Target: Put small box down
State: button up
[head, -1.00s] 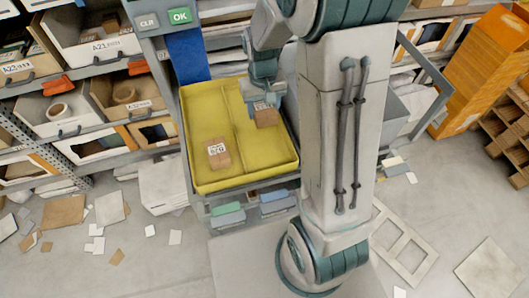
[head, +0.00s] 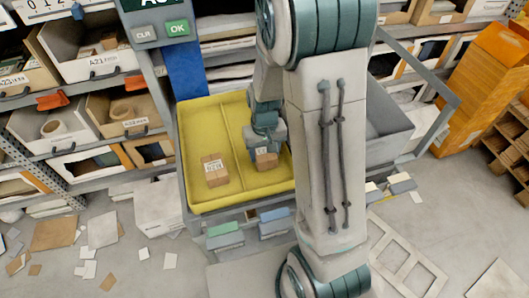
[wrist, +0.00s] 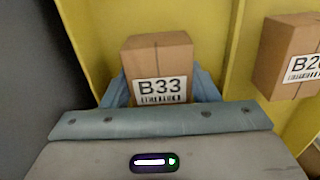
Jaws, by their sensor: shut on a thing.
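My gripper (head: 266,148) is shut on a small brown cardboard box (head: 266,161), low in the right compartment of the yellow tray (head: 185,140). In the wrist view the box (wrist: 155,55) sits between the two blue-grey fingers and carries a label reading B33. I cannot tell whether its underside touches the tray floor. A second brown box (head: 215,172) stands in the left compartment. It also shows at the right of the wrist view (wrist: 285,55), its label partly cut off.
A low divider (head: 237,135) splits the tray. A grey bin (head: 388,130) stands to the right behind my arm. Shelves with bins (head: 55,135) are at the left. Coloured containers (head: 275,221) sit under the tray. Cards and papers (head: 60,232) litter the floor.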

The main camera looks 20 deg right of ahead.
aim_at(265, 150)
jog(key=shift+f, duration=0.2)
jog(key=shift+f, duration=0.1)
jog(key=shift+f, duration=0.15)
jog(key=o, duration=1)
notch_tip(265, 150, up, 12)
jog(key=p, duration=0.1)
jog(key=s+r+t, duration=0.1)
jog(key=s+r, duration=0.1)
jog(key=s, duration=0.2)
jog(key=s+r, duration=0.3)
jog(key=s, duration=0.2)
jog(key=s+r+t, duration=0.1)
jog(key=s+r, duration=0.2)
jog(key=s, duration=0.1)
jog(key=shift+s+a+t, duration=0.1)
jog(key=shift+s+t, duration=0.15)
jog(key=shift+t, duration=0.05)
